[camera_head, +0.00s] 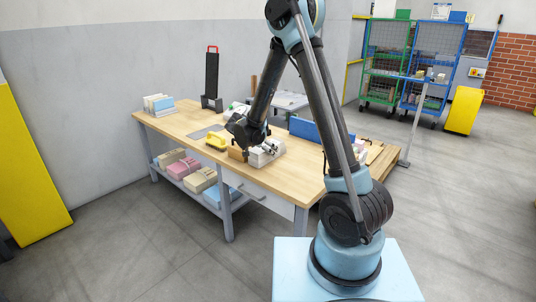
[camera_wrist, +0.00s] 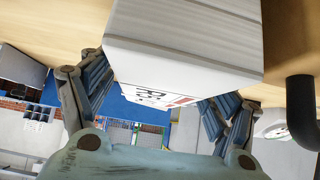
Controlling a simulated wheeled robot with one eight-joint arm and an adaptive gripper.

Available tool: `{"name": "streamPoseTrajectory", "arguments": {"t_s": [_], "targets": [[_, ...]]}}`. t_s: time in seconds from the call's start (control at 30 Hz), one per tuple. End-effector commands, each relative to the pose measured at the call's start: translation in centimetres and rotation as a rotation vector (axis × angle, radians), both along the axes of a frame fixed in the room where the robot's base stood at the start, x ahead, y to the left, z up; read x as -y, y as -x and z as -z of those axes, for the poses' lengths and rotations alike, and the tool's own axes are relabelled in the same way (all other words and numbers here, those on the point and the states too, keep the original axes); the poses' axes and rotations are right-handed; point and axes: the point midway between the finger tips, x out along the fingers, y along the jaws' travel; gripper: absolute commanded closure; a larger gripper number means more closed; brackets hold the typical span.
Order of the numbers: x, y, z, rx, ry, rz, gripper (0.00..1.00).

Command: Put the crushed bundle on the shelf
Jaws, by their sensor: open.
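A white-grey newspaper bundle (camera_head: 268,154) sits on the wooden workbench (camera_head: 180,123). It fills the upper middle of the wrist view (camera_wrist: 185,60), with grey page layers and a white printed face. I cannot tell whether it is crushed. My gripper (camera_head: 256,141) is at this bundle; in the wrist view its open fingers (camera_wrist: 158,97) lie on either side of it. Whether the pads touch it is not clear. The lower shelf (camera_head: 228,202) under the bench holds several cream, pink and blue bundles.
A brown block (camera_head: 237,153) and a yellow tool (camera_head: 216,141) lie beside the bundle. A blue panel (camera_head: 305,130) stands to the right. The floor at the front left is clear.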

Motion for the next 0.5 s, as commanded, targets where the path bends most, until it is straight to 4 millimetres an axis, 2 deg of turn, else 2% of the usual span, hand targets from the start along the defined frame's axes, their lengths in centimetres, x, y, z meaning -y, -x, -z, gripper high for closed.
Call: {"name": "streamPoseTrajectory", "arguments": {"t_s": [0.2, 0.43, 0.5], "targets": [[1.0, -1.4, 1.7, 0.0, 0.001, 0.001, 0.2], [1.1, -1.4, 1.8, 0.0, 0.001, 0.001, 0.2], [1.1, -1.4, 1.8, 0.0, 0.001, -0.001, 0.36]]}}
